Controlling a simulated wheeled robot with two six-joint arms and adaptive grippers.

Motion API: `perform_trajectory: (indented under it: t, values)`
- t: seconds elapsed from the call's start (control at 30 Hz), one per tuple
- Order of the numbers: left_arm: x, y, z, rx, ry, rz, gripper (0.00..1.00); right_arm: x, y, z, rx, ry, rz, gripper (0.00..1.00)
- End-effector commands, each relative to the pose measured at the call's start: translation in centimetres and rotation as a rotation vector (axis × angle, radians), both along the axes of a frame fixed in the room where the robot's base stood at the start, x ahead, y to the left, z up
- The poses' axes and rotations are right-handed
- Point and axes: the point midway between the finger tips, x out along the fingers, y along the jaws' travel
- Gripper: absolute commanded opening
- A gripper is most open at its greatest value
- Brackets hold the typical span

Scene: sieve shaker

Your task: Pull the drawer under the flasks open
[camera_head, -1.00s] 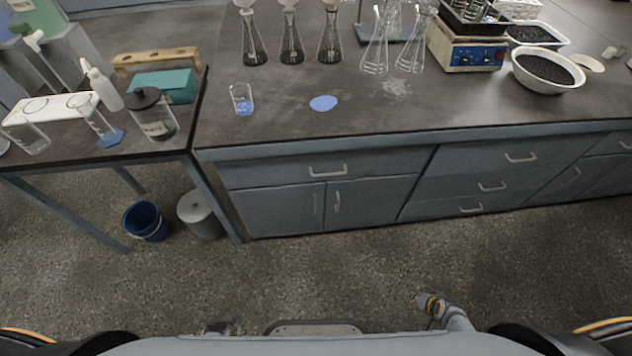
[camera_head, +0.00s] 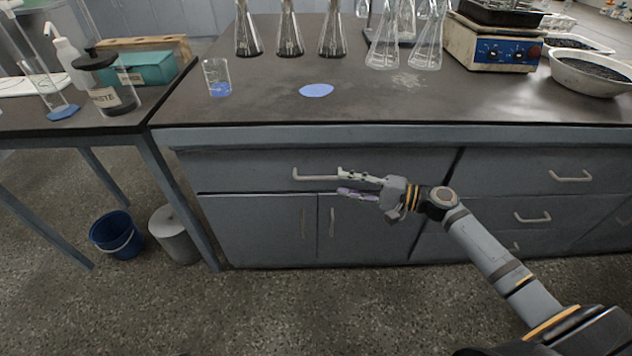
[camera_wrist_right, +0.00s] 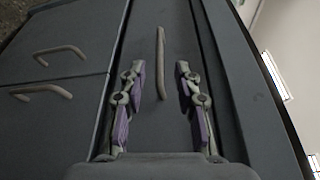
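The drawer (camera_head: 240,172) under the flasks is a wide grey front below the bench top, and it looks shut. Its pale bar handle (camera_head: 312,177) is partly covered by my right gripper in the head view. My right gripper (camera_head: 341,181) is open, with its fingertips at the right part of the handle. In the right wrist view the handle (camera_wrist_right: 160,62) appears between the spread fingers of the right gripper (camera_wrist_right: 158,69), with gaps on both sides and nothing gripped. Flasks (camera_head: 290,35) with dark contents stand on the bench above. My left gripper is out of view.
Two cupboard doors (camera_head: 265,228) with upright handles lie below the drawer. More drawers (camera_head: 545,190) are to the right. A blue bucket (camera_head: 117,236) and a grey bin (camera_head: 174,235) stand on the floor at left. The floor before the cabinet is clear.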

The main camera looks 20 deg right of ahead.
Motion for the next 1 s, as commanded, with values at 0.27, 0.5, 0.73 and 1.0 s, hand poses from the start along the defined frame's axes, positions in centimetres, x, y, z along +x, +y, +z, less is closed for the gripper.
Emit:
perform_trajectory:
  t: [0.27,0.5,0.73,1.0]
  values:
    - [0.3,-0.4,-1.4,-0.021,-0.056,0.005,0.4,3.7,4.6,-0.4,0.007,-0.004,-0.002,0.33]
    - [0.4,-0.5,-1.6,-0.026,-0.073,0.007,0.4,5.2,6.5,-0.7,0.001,0.0,-0.003,0.33]
    - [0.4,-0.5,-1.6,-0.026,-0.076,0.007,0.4,5.3,6.7,-0.7,-0.001,0.002,-0.003,0.33]
    - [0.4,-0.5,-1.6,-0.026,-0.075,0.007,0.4,5.3,6.6,-0.8,-0.001,0.002,-0.003,0.01]
